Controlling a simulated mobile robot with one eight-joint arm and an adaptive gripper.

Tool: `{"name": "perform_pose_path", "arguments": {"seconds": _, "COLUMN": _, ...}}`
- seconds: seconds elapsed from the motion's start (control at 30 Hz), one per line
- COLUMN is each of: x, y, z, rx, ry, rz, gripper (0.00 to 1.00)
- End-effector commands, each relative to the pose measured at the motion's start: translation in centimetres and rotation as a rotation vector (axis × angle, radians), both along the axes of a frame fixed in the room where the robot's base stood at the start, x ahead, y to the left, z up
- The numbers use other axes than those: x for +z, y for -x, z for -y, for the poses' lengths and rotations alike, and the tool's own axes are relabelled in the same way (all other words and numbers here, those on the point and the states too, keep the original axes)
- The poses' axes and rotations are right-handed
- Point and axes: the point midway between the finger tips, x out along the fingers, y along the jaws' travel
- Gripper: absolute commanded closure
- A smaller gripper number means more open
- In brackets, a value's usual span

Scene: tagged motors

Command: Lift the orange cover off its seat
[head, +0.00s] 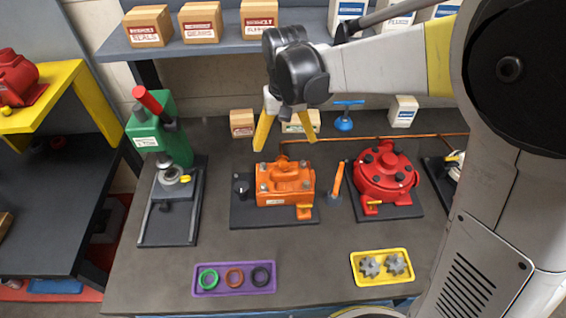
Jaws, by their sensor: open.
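The orange cover (287,179) sits on its seat, a dark base plate (262,219), in the middle of the workbench. It is a boxy housing with a raised top, bolt heads and a small yellow tab at its lower right. My gripper (284,143) hangs above and behind the cover with its yellow fingers spread wide. It is open and empty. The fingertips appear apart from the cover, though the exact gap cannot be told from this one view.
A green press (161,135) stands left; a red round housing (386,177) stands right. An upright orange-handled tool (336,184) is close to the cover's right. A purple tray (234,290) and yellow tray (381,281) lie in front. Bare bench (310,254) lies between.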

Motion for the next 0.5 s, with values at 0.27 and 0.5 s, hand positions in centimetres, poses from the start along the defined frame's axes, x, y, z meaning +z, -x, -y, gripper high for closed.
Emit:
{"name": "perform_pose_path", "arguments": {"seconds": 0.27, "x": -2.8, "y": -0.1, "z": -0.6, "rx": -0.122, "ry": -0.003, "rz": -0.006, "gripper": 0.0}}
{"name": "perform_pose_path", "arguments": {"seconds": 0.5, "x": -5.8, "y": -0.1, "z": -0.6, "rx": -0.12, "ry": -0.003, "rz": -0.006, "gripper": 0.0}}
